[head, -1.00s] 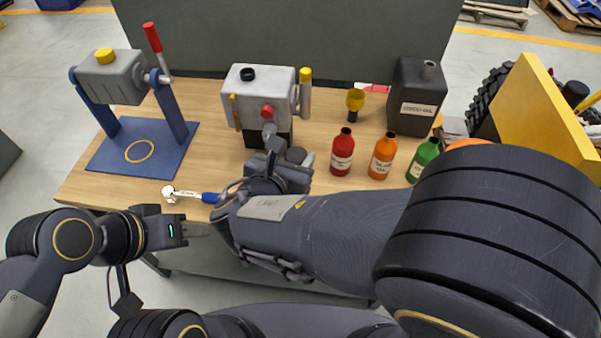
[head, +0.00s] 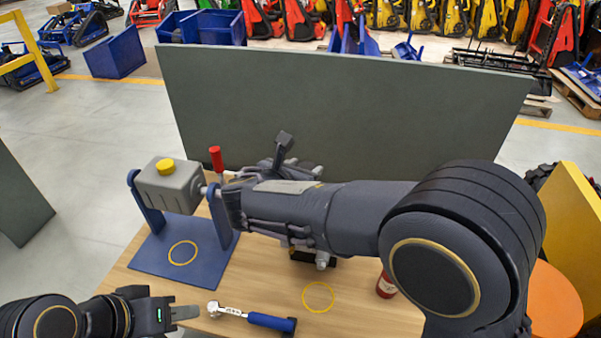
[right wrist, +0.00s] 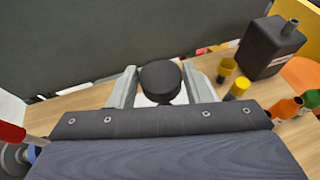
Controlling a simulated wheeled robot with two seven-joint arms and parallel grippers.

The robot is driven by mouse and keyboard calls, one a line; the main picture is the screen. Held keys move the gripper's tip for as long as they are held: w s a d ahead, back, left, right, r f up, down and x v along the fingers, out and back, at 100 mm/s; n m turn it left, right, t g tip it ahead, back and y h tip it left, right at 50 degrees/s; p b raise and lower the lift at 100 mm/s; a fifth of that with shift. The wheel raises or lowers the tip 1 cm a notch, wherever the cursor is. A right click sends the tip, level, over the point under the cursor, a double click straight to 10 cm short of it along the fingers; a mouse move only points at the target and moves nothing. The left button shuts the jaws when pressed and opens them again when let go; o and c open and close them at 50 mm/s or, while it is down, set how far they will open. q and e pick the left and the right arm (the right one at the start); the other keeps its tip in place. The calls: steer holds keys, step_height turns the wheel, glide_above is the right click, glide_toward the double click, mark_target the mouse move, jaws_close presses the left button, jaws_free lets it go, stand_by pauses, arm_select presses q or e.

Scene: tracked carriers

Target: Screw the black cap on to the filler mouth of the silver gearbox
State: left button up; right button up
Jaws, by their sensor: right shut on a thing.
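The black cap (right wrist: 160,77) is between the two fingers of my right gripper (right wrist: 160,88) in the right wrist view, which is shut on it.
A blue-handled ratchet (head: 268,321) lies at the front. A grey panel (head: 330,110) closes the back.

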steer(key=shift+f+b, duration=2)
steer(key=shift+f, duration=0.95)
steer(key=shift+y, duration=0.3)
steer(key=shift+f+b, duration=1)
steer(key=shift+f, duration=0.45)
steer(key=o, duration=1)
